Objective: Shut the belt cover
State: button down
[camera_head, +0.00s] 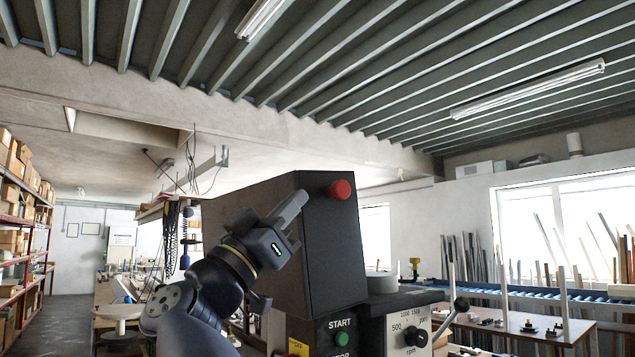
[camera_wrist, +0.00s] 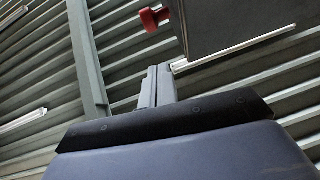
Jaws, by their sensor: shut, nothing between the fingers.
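The belt cover (camera_head: 333,245) is a big dark grey box-like lid with a red knob (camera_head: 340,189) near its top. It stands raised and slightly tilted above the machine head (camera_head: 385,330). In the wrist view the cover (camera_wrist: 235,22) fills the top right, with the red knob (camera_wrist: 153,19) at its left edge. My gripper (camera_head: 300,196) is shut and empty, its fingers pointing up and right in front of the cover, left of the knob. In the wrist view the shut fingertips (camera_wrist: 158,72) lie below the knob, apart from it. The cover's hinge is hidden.
The machine front has a green start button (camera_head: 341,339), a speed dial (camera_head: 416,338) and a lever handle (camera_head: 461,304) at right. A table (camera_head: 540,328) with small parts stands at right. Shelves with boxes (camera_head: 18,240) line the left wall.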

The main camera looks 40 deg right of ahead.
aim_at(320, 197)
jog(key=d, duration=0.1)
jog(key=d+r+p, duration=0.1)
jog(key=d, duration=0.1)
jog(key=d+r+p, duration=0.1)
jog(key=shift+w+d, duration=0.25)
jog(key=shift+w, duration=0.05)
jog(key=shift+w+d+f+p, duration=0.1)
jog(key=shift+d+f+p, duration=0.05)
jog(key=shift+d+p, duration=0.4)
jog(key=shift+d, duration=0.2)
